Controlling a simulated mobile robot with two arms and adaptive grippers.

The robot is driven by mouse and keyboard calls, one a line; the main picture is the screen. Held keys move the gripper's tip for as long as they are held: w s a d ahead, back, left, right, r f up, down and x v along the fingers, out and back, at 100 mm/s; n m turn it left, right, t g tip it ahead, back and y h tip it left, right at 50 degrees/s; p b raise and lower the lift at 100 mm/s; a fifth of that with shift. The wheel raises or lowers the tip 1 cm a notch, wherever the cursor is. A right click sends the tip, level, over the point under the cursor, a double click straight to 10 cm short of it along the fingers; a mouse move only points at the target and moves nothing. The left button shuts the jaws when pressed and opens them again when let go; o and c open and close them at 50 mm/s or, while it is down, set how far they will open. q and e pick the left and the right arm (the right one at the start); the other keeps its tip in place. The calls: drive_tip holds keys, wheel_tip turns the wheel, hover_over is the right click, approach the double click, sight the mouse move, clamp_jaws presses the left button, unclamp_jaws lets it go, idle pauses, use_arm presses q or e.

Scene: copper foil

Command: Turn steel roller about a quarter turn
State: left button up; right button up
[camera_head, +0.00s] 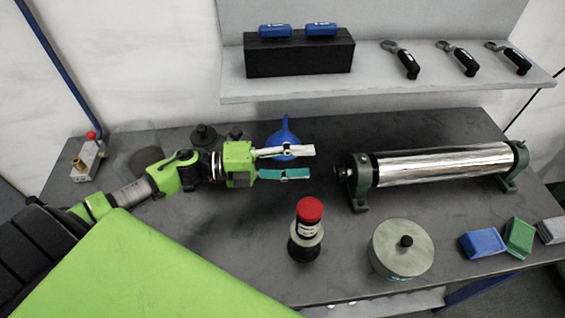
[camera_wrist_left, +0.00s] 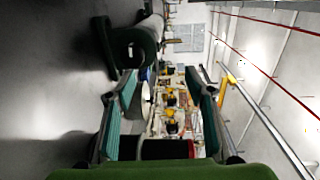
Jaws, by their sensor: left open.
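The shiny steel roller (camera_head: 440,163) lies horizontally between two green stands on the right half of the grey bench. Its left end has a dark shaft at the near stand (camera_head: 361,184). My left gripper (camera_head: 311,162) is open and empty, with its fingers pointing right toward that shaft end and a short gap between them. In the left wrist view, the two fingers of the gripper (camera_wrist_left: 160,85) stand apart, and the roller (camera_wrist_left: 145,32) shows beyond them at the top. My right gripper is in neither view.
A red-capped bottle (camera_head: 307,230) and a round metal container (camera_head: 401,248) stand in front of the gripper and roller. A blue funnel-like object (camera_head: 285,139) is behind the fingers. Blue and green blocks (camera_head: 482,242) lie front right. A shelf (camera_head: 290,88) runs behind.

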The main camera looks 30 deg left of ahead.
use_arm(q)
drive_tip(key=v, duration=0.4)
drive_tip(key=shift+f, duration=0.1)
drive_tip(key=shift+p, duration=0.3)
idle(0.7)
